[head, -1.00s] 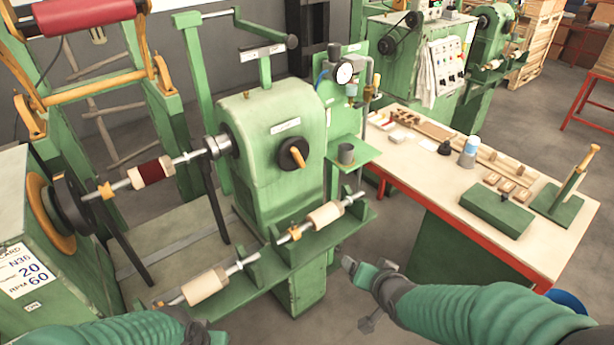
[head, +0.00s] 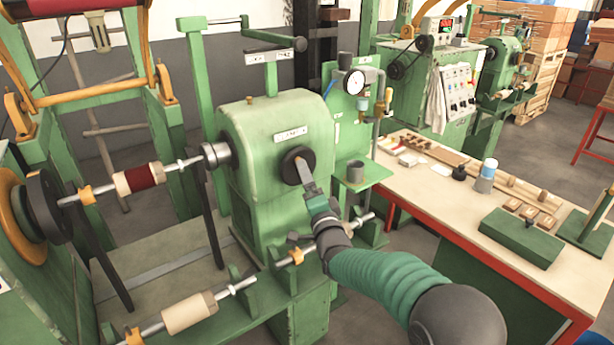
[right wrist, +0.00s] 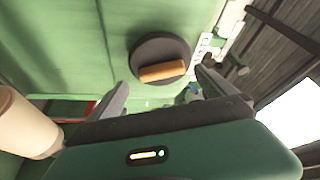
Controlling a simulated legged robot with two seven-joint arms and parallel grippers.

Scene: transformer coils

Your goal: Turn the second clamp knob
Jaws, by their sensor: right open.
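A round black knob (head: 292,165) with an orange-brown grip bar is on the front of the green machine housing (head: 265,135). My right gripper (head: 307,183) is in front of it in the head view and covers part of the bar. In the right wrist view the black knob (right wrist: 150,50) and its orange grip bar (right wrist: 162,71) lie just beyond the fingertips. The right gripper (right wrist: 160,90) is open, with nothing between its fingers; the bar appears apart from them. My left gripper is out of view.
A rod with cream rollers (head: 188,313) and an orange collar (head: 296,256) runs below the knob, close to my right arm. A gauge (head: 354,83) and cup (head: 355,171) stand to the right. The workbench (head: 450,195) holds wooden parts and a bottle.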

